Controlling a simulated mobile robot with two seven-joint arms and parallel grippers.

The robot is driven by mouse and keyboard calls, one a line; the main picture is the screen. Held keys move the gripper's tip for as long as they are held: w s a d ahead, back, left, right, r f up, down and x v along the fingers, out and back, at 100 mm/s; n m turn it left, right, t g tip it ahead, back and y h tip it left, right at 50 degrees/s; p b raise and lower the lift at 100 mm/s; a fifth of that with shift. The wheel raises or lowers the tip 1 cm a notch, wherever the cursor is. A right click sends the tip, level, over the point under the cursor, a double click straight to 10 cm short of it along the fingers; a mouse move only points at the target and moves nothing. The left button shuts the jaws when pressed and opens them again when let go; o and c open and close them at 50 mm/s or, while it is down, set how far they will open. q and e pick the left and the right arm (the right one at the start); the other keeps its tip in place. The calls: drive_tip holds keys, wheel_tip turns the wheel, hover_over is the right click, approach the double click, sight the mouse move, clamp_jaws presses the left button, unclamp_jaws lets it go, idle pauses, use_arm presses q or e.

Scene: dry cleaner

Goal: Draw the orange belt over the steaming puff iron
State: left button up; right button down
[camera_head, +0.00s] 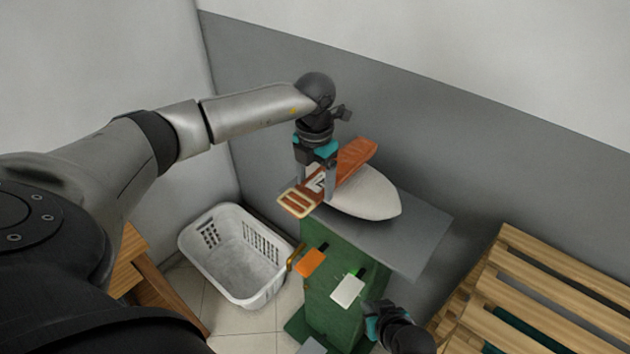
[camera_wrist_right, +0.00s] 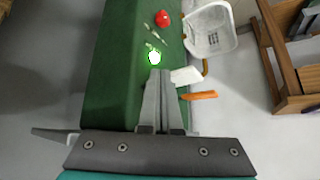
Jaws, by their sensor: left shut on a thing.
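The orange belt (camera_head: 359,157) lies stretched along the far left side of the white puff iron (camera_head: 371,193), its gold-framed buckle end (camera_head: 298,202) toward the near left. My left gripper (camera_head: 328,190) points down and is shut on the belt near the buckle. Its fingers partly hide the belt, and I cannot tell how much of it touches the iron. No steam shows. My right gripper (camera_wrist_right: 160,75) has its fingers together and looks empty, by the green stand; only part of it shows at the bottom of the head view (camera_head: 381,318).
The iron sits on a grey top (camera_head: 425,243) over a green stand (camera_head: 328,312). An orange pedal (camera_head: 311,262) and a white pedal (camera_head: 348,289) stick out from it. A white basket (camera_head: 238,287) stands left, a slatted wooden bench (camera_head: 545,290) right. Grey wall is behind.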

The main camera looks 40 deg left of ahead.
drive_tip(key=a+r, duration=0.2)
drive_tip(key=w+a+r+n+y, duration=0.1)
drive_tip(key=a+r, duration=0.1)
drive_tip(key=a+r+n, duration=0.1)
drive_tip(key=a+r, duration=0.1)
drive_tip(key=shift+w+r+y, duration=0.3)
drive_tip(key=shift+r, duration=0.05)
drive_tip(key=shift+f, duration=2.65)
